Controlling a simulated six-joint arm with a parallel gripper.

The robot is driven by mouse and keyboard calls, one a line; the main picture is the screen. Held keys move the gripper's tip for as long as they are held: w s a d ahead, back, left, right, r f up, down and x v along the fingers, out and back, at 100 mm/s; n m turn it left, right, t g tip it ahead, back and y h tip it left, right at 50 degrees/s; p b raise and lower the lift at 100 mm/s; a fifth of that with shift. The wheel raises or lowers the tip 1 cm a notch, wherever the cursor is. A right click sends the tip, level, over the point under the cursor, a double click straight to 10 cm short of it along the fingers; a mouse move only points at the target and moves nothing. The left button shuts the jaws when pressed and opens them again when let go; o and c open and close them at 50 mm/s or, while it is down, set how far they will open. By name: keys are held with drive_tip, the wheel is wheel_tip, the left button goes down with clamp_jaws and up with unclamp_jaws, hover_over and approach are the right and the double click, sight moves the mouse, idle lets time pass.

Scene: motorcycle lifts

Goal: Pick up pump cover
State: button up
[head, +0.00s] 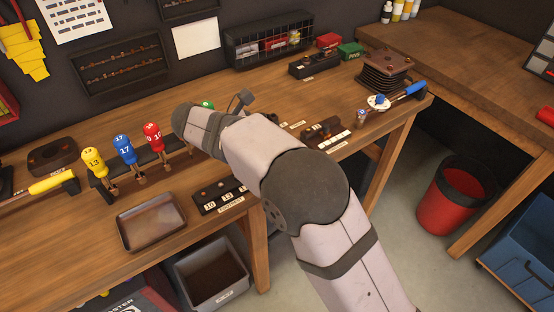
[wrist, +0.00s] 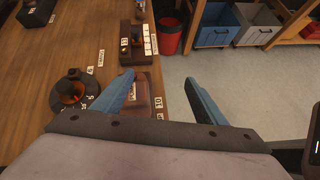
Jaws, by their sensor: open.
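My gripper (wrist: 158,80) shows in the wrist view with two blue fingers spread apart and nothing held between them. A dark brown block (wrist: 147,92) lies below and between the fingers near the bench edge, partly hidden by the left finger. A round dark part with an orange-brown centre (wrist: 70,92) sits on a numbered disc left of the fingers. I cannot tell for sure which part is the pump cover. In the head view my arm hides the gripper and the bench beneath it.
A labelled block holder (wrist: 128,45) stands ahead. In the head view, upright coloured-handled tools (head: 124,149), an empty tray (head: 150,221) and a red bin (head: 452,195) surround my arm.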

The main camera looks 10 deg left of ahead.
drive_tip(key=shift+w+a+f+n+t+b, duration=0.1)
drive_tip(key=shift+w+a+f+n+t, duration=0.15)
drive_tip(key=shift+a+n+t, duration=0.4)
drive_tip(key=shift+w+a+f+n+t+b, duration=0.2)
drive_tip(key=shift+a+n, duration=0.1)
drive_tip(key=shift+a, duration=0.65)
drive_tip(key=shift+w+a+f+n+t+b, duration=0.1)
drive_tip(key=shift+w+a+f+n+t, duration=0.25)
drive_tip(key=shift+a, duration=0.45)
drive_tip(key=shift+p+x, duration=0.6)
drive_tip(key=shift+x, duration=1.4)
drive_tip(key=shift+c, duration=0.6)
drive_tip(key=c, duration=1.1)
drive_tip(key=shift+r, duration=0.1)
wheel_tip(320, 180, up, 10)
drive_tip(key=shift+f+b, duration=0.1)
drive_tip(key=shift+b, duration=0.45)
